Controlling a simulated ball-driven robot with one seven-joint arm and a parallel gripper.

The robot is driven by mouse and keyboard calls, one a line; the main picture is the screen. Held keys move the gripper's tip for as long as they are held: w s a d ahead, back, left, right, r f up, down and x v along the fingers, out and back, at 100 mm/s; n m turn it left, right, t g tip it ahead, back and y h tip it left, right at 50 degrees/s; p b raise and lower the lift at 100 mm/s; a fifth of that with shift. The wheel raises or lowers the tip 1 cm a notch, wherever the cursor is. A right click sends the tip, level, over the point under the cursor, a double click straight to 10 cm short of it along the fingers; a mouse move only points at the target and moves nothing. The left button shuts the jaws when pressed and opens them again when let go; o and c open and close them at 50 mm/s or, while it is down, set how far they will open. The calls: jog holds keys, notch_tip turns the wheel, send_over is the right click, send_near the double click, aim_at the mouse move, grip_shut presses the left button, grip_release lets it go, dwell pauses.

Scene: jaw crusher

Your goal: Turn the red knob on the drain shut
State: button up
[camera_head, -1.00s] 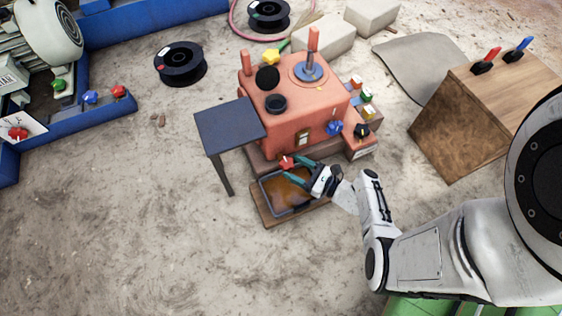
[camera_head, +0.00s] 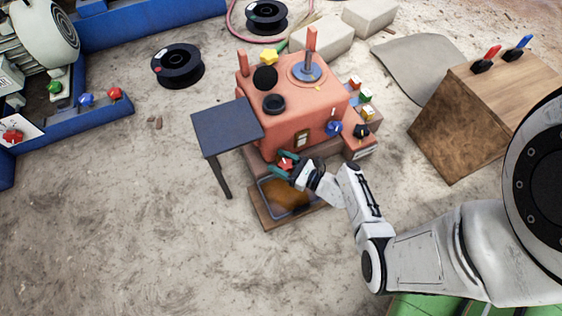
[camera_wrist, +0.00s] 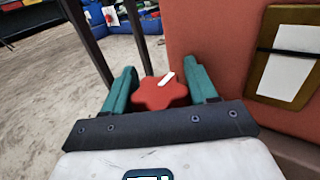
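The red knob (camera_head: 286,163) sits low on the front of the orange machine (camera_head: 292,105), above a tray of brown liquid (camera_head: 285,197). In the wrist view the red knob (camera_wrist: 160,92) is star-shaped with a white pointer mark slanting up to the right. My gripper (camera_head: 282,163) is at the knob, with one green finger on either side of it. In the wrist view my gripper (camera_wrist: 163,88) has its fingers spread around the knob. The right finger is close to the knob, and I cannot tell whether it touches. The drain behind the knob is hidden.
A dark side table (camera_head: 228,127) stands left of the machine, its legs near my gripper. A blue knob (camera_head: 334,128) and a black knob (camera_head: 361,130) are to the right. A wooden box (camera_head: 480,115) stands farther right. The floor at front left is clear.

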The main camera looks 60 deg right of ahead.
jog(key=shift+c, duration=1)
jog(key=shift+h, duration=0.3)
jog(key=m+h, duration=0.4)
jog(key=h, duration=0.1)
jog(key=shift+s+d+g, duration=0.1)
jog(key=shift+d+g, duration=0.1)
jog(key=shift+g, duration=0.2)
jog(key=m+g+h, duration=0.1)
jog(key=h, duration=0.1)
jog(key=m+g+h, duration=0.1)
jog(key=m+h, duration=0.1)
jog(key=h, duration=0.1)
jog(key=d+m+g+h, duration=0.1)
jog(key=m+g+h, duration=0.1)
jog(key=shift+s+h, duration=0.25)
jog(key=shift+h, duration=0.05)
jog(key=shift+s+d+m+g+h, duration=0.1)
jog(key=shift+m+g+h, duration=0.95)
jog(key=shift+g, duration=0.4)
jog(key=shift+s+d+m+g+h, duration=0.1)
jog(key=shift+m+g+h, duration=0.75)
jog(key=shift+m+g, duration=0.5)
jog(key=shift+s+m+g+h, duration=0.1)
jog(key=shift+m+g+h, duration=0.3)
jog(key=shift+m+g, duration=0.95)
jog(key=shift+s+m+g+h, duration=0.1)
jog(key=shift+m+g+h, duration=0.45)
jog(key=shift+g, duration=1.4)
jog(key=shift+m+g, duration=0.3)
